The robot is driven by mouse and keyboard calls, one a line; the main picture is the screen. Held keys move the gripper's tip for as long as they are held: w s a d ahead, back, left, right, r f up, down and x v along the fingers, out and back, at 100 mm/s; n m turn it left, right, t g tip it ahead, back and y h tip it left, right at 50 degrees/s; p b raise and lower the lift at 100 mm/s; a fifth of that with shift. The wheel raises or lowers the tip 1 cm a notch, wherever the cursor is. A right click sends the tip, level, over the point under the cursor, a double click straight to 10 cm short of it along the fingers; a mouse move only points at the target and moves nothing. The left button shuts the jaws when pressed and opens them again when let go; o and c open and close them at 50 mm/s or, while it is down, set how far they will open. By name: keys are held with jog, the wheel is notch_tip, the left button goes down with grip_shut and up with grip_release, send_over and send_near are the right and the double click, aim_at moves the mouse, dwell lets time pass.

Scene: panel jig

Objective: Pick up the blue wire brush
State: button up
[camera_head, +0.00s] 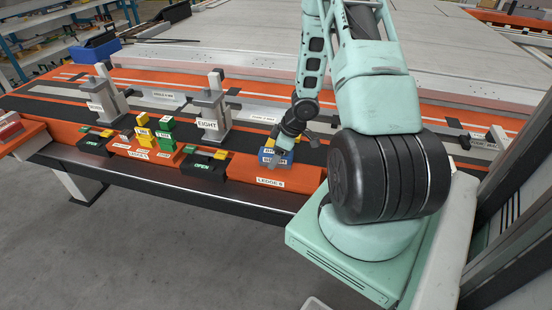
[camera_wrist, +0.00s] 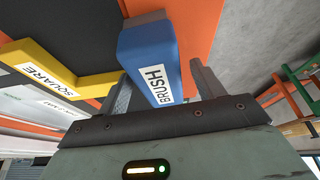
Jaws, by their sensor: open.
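The blue wire brush (camera_head: 268,160), a block with a white label, sits on the orange ledge (camera_head: 300,178) in the head view. In the wrist view the blue brush (camera_wrist: 148,45) is large, and its label reads BRUSH. My gripper (camera_wrist: 160,80) is open, with one finger on each side of the near end of the brush. I cannot tell whether either finger touches it. In the head view my gripper (camera_head: 277,149) is directly over the brush and hides part of it.
A yellow piece labelled SQUARE (camera_wrist: 50,72) lies left of the brush in the wrist view. In the head view, a grey clamp post marked EIGHT (camera_head: 208,122), green blocks (camera_head: 166,138) and yellow blocks (camera_head: 142,133) stand to the left. The floor before the bench is clear.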

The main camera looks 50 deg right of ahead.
jog(key=shift+f, duration=0.25)
dwell(0.4)
jog(key=c, duration=1.1)
